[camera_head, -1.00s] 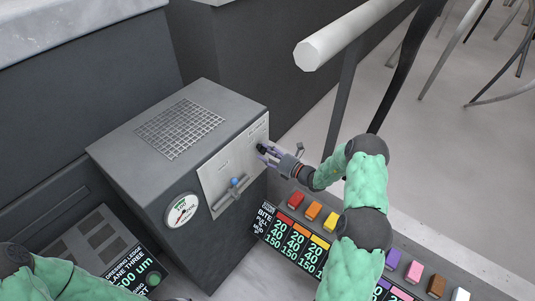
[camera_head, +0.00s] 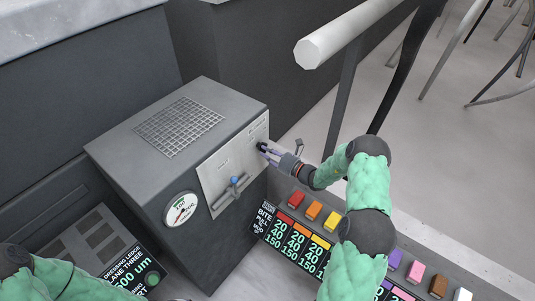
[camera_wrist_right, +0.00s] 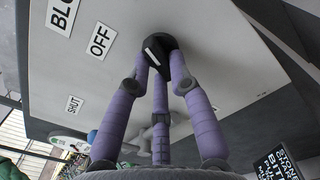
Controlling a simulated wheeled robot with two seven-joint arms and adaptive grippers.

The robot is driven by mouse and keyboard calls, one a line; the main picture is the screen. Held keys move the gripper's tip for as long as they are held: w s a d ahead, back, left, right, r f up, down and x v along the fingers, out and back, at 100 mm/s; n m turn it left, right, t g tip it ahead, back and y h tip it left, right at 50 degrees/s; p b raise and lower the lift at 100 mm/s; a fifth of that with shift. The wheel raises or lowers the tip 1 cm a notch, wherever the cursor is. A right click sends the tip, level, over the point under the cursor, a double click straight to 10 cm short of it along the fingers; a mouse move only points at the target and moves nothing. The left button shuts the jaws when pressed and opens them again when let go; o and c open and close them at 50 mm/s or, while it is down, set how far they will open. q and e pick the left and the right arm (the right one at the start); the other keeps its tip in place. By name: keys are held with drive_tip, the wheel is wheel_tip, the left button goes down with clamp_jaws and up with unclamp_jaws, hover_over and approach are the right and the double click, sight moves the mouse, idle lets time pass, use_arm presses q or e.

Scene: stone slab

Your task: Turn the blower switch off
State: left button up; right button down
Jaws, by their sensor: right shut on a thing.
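The blower switch is a black knob (camera_wrist_right: 158,46) on the light panel (camera_head: 220,177) of a dark grey box. In the head view the knob (camera_head: 262,147) sits near the panel's upper right end, partly hidden by my fingers. My right gripper (camera_head: 268,151) is at the panel. In the right wrist view my right gripper's purple fingers (camera_wrist_right: 160,75) are shut around the knob. An "OFF" label (camera_wrist_right: 101,41) is beside the knob and a partly cut-off "BLO" label (camera_wrist_right: 62,15) is near it. My left gripper is out of view.
A blue-knobbed lever (camera_head: 234,181) and a round gauge (camera_head: 181,210) are on the box. A thick pale rail (camera_head: 350,35) crosses above.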

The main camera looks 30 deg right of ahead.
drive_tip(key=n+b, duration=0.2)
drive_tip(key=n, duration=0.2)
drive_tip(key=n+b, duration=0.2)
drive_tip(key=n, duration=0.2)
drive_tip(key=n+b, duration=0.2)
drive_tip(key=n, duration=0.2)
drive_tip(key=shift+w+d+f+b, duration=0.1)
drive_tip(key=shift+d+f+b, duration=0.2)
drive_tip(key=shift+b, duration=0.05)
idle(0.4)
drive_tip(key=c, duration=1.1)
unclamp_jaws()
drive_tip(key=shift+r, duration=0.1)
